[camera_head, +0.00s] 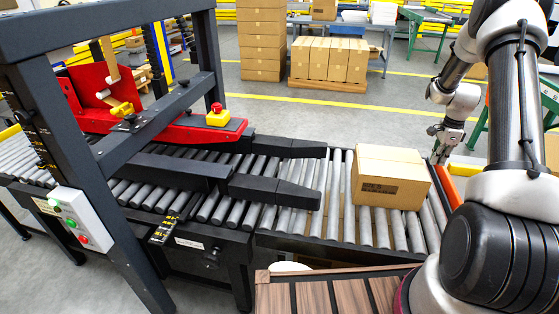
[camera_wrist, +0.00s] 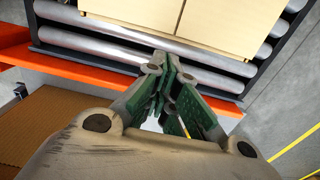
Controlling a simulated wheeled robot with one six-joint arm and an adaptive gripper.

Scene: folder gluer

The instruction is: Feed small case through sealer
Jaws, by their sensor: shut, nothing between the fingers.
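A small closed cardboard case (camera_head: 388,178) sits on the roller conveyor (camera_head: 310,190), to the right of the sealer's infeed. It also shows at the top of the wrist view (camera_wrist: 200,18). The case sealer has a dark frame, a red head (camera_head: 150,130) and dark side guides (camera_head: 275,190) over the rollers. My gripper (camera_head: 437,132) is shut and empty at the right end of the conveyor, just behind and to the right of the case. In the wrist view its green-padded fingers (camera_wrist: 168,85) are together, pointing toward the case; I cannot tell whether they touch it.
An orange rail (camera_wrist: 70,62) runs along the conveyor's end. A control box with buttons (camera_head: 75,220) is on the sealer's leg. A wood-topped surface (camera_head: 325,290) stands in front. Stacked cartons (camera_head: 262,40) are behind. Rollers between case and guides are clear.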

